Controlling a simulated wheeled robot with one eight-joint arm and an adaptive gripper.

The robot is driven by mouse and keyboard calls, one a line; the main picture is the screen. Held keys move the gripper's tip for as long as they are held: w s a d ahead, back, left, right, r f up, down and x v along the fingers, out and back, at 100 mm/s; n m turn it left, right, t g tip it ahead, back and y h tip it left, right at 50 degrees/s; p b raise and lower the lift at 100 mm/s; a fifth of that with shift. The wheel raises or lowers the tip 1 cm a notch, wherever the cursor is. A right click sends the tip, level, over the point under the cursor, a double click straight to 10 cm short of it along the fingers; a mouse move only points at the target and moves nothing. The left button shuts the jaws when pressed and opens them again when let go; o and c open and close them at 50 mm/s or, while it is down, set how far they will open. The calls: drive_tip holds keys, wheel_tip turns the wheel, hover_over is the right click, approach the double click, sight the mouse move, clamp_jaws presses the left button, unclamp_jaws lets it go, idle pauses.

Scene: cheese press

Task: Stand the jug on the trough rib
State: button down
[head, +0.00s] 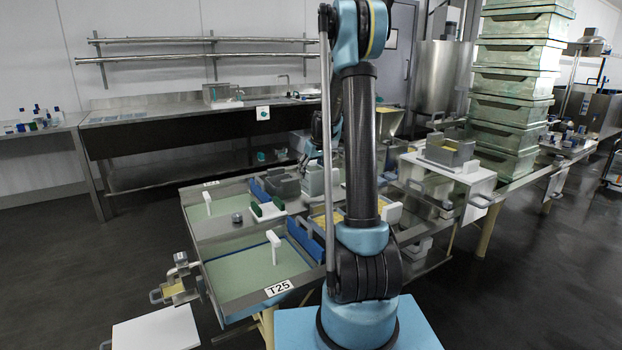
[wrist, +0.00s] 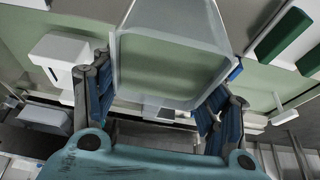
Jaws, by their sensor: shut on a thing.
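The jug (wrist: 172,60) is a pale, translucent grey vessel. It fills the upper middle of the wrist view, with its wide mouth towards the camera and a greenish inside. My gripper (wrist: 162,92) has its blue-padded fingers on both sides of the jug and is shut on it. In the head view the light grey jug (head: 316,181) shows just left of my arm, over the far part of the trough; my arm hides part of it and most of the gripper. The trough (head: 222,288) holds pale green liquid. A metal rib (head: 236,238) crosses between its sections. I cannot tell whether the jug touches anything.
Blue and green plates, white blocks and grey moulds stand in and around the trough. A white upright (head: 273,247) stands in the near section. A white board (head: 157,329) lies at front left. Stacked green crates (head: 515,85) stand at the right. Open floor lies left.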

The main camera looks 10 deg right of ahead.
drive_tip(key=shift+f, duration=1.35)
drive_tip(key=shift+c, duration=1.7)
unclamp_jaws()
